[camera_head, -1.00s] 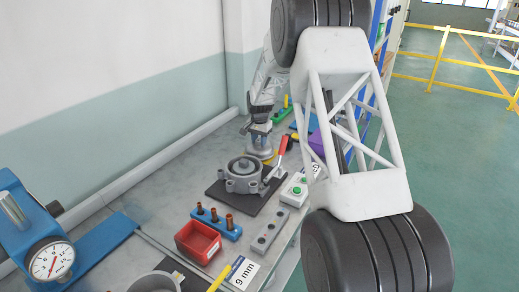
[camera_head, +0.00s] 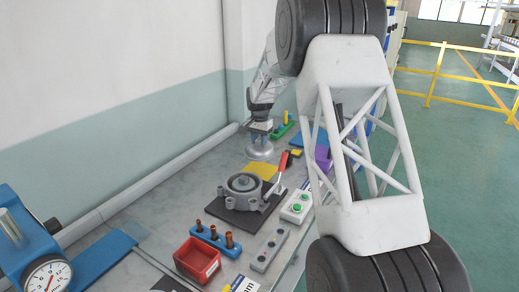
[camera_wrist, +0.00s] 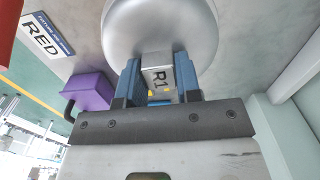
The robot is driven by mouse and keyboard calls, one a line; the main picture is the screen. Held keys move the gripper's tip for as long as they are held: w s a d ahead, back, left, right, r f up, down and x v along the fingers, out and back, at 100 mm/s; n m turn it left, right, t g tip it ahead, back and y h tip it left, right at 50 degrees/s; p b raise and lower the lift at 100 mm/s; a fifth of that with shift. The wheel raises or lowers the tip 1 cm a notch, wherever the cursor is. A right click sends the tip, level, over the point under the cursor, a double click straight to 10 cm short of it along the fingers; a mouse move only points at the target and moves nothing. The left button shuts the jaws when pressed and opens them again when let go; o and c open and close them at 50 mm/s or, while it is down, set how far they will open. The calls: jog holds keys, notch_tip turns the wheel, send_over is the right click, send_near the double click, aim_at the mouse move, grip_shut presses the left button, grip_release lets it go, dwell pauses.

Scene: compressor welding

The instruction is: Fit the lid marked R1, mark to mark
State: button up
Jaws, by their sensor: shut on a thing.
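My gripper (camera_head: 260,127) is shut on the upright tab (camera_wrist: 157,75) of a pale grey domed lid (camera_head: 260,151). The tab reads R1 and sits between the blue fingers in the wrist view. The lid (camera_wrist: 160,25) is cut off at the top there. In the head view it hangs beyond a yellow plate (camera_head: 261,170), apparently above the table. A grey cast housing (camera_head: 240,197) with a round top stands on a dark plate (camera_head: 222,210) nearer the camera, beside a red-handled clamp (camera_head: 282,163). No mark on the housing is readable.
A green-button box (camera_head: 296,206), a grey block with holes (camera_head: 270,250), a blue rack of copper-coloured pieces (camera_head: 215,238) and a red bin (camera_head: 197,262) stand nearer. A wall runs along the left.

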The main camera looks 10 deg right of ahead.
jog(key=shift+r, duration=0.7)
jog(key=o, duration=0.4)
grip_shut()
jog(key=shift+s+a+r, duration=0.25)
jog(key=shift+s, duration=0.05)
jog(key=s+a+r, duration=0.3)
jog(key=s+a, duration=0.2)
jog(key=s, duration=0.4)
jog(key=s+a+r, duration=0.3)
jog(key=s+a, duration=0.2)
jog(key=s, duration=0.4)
jog(key=shift+s+r+m, duration=0.2)
jog(key=shift+r+m, duration=0.1)
jog(key=shift+r, duration=0.1)
